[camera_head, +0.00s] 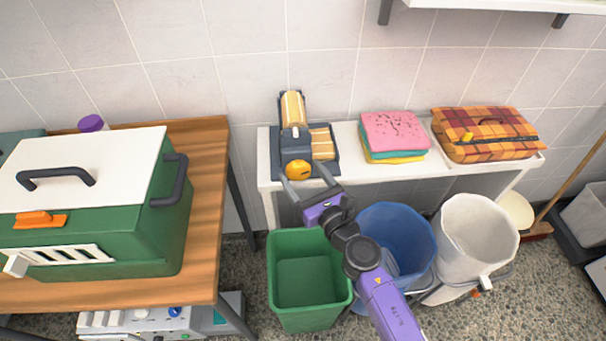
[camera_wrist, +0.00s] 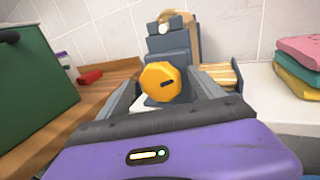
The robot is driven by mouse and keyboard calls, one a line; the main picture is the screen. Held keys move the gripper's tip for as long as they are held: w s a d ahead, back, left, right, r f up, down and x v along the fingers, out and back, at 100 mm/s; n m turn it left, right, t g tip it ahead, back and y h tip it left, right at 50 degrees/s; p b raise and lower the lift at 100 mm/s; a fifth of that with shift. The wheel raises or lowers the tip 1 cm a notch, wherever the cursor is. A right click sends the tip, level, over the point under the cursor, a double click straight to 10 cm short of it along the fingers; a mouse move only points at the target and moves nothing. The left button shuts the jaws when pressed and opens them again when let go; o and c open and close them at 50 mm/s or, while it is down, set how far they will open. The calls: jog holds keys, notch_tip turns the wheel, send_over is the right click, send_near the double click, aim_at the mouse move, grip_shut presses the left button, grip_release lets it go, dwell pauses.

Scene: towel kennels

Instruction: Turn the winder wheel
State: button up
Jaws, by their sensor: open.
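The winder (camera_head: 297,146) is a dark grey device with a beige striped roll (camera_head: 292,108) on top, on the left end of the white shelf table. Its yellow winder wheel (camera_head: 298,169) faces front, and in the wrist view the yellow wheel (camera_wrist: 160,81) shows a dark slot. My gripper (camera_head: 310,178) is open, with its two fingers in front of the winder. In the wrist view the fingers (camera_wrist: 165,92) stand apart to the left and right of the wheel. I cannot tell whether they touch it.
Folded pink, green and yellow towels (camera_head: 394,135) and a plaid case (camera_head: 486,134) lie to the right on the white table (camera_head: 350,182). A green carrier (camera_head: 110,230) stands on the wooden table (camera_head: 207,200) at left. Green (camera_head: 300,285), blue (camera_head: 405,225) and white bins (camera_head: 478,235) stand below.

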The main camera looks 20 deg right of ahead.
jog(key=c, duration=1.4)
jog(key=shift+o, duration=0.2)
jog(key=shift+f+b, duration=0.2)
jog(key=shift+b, duration=0.5)
